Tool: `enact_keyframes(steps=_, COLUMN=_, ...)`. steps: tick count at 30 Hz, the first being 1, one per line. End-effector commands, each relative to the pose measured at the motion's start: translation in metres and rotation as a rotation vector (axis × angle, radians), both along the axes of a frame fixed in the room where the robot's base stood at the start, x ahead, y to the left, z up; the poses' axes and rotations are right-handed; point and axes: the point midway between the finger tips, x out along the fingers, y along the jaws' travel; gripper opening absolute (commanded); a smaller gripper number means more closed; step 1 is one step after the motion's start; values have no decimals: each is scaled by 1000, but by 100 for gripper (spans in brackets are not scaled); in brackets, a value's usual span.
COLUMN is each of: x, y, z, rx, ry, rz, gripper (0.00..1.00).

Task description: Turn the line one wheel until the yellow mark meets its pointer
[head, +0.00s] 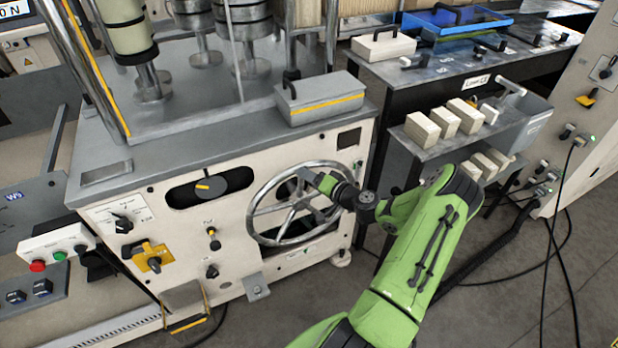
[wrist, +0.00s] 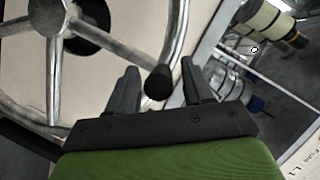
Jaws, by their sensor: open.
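The metal spoked wheel (head: 271,208) is on the front of the cream machine cabinet. Its rim and spokes fill the upper left of the wrist view (wrist: 181,30). A black handle knob (wrist: 158,82) shows by the rim, between my fingers. My gripper (wrist: 160,65) is open around this knob; I cannot tell whether a finger touches it. In the head view my gripper (head: 312,181) is at the upper right of the wheel and hides part of it. Left of the wheel, a dark dial (head: 215,186) with a yellow mark (head: 202,187) sits in a black slot.
A grey box with a yellow stripe (head: 320,100) stands on the cabinet top. Black knobs and a yellow switch (head: 153,258) are left of the wheel. A side table (head: 420,90) and a shelf with pale blocks (head: 443,122) are to the right. Cables lie on the floor.

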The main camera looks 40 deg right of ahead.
Motion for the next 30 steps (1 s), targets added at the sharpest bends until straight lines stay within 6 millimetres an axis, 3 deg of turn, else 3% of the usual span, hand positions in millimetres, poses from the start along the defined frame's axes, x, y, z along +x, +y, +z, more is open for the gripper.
enact_keyframes(steps=10, x=8, y=0, z=-1, rx=1, ry=0, rz=0, gripper=49)
enact_keyframes(steps=20, x=7, y=1, z=-2, rx=1, ry=1, rz=1, gripper=0)
enact_keyframes(steps=30, x=7, y=1, z=-2, rx=10, ry=-2, rz=1, gripper=0)
